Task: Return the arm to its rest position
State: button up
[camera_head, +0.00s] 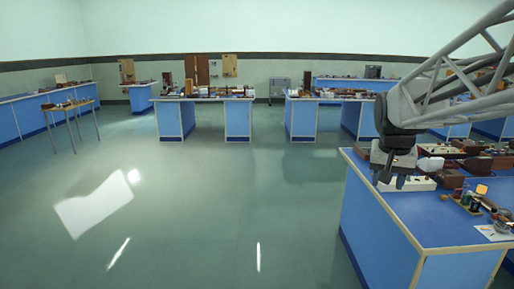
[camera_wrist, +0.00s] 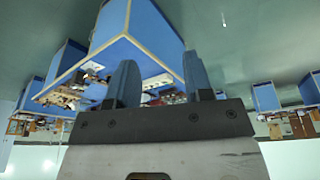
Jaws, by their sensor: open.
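My gripper (camera_head: 391,182) hangs over the near left part of the blue-topped bench (camera_head: 412,215) at the right in the head view. In the wrist view its two blue-grey fingers (camera_wrist: 163,84) stand apart with nothing between them that they hold. The wrist picture is upside down, with the floor at the top and the benches hanging below it. My arm reaches in from the upper right of the head view. Whether the fingertips clear the white item (camera_head: 415,185) behind them cannot be told.
The near bench carries boxes, a white block (camera_head: 430,164), small bottles (camera_head: 466,198) and a paper sheet (camera_head: 494,232). Several blue benches (camera_head: 238,120) stand farther back, and a small table (camera_head: 70,108) stands at the left. The floor (camera_head: 200,210) between is clear.

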jog(key=s+a+f+n, duration=0.1)
jog(key=s+a+f, duration=0.2)
jog(key=s, duration=0.5)
jog(key=s+a+f+n, duration=0.2)
jog(key=s+a+f, duration=0.2)
jog(key=s, duration=0.4)
jog(key=s+a+f+n+y, duration=0.1)
jog(key=s+a+f, duration=0.3)
jog(key=s+a, duration=0.2)
jog(key=s, duration=0.2)
jog(key=shift+s+n, duration=0.3)
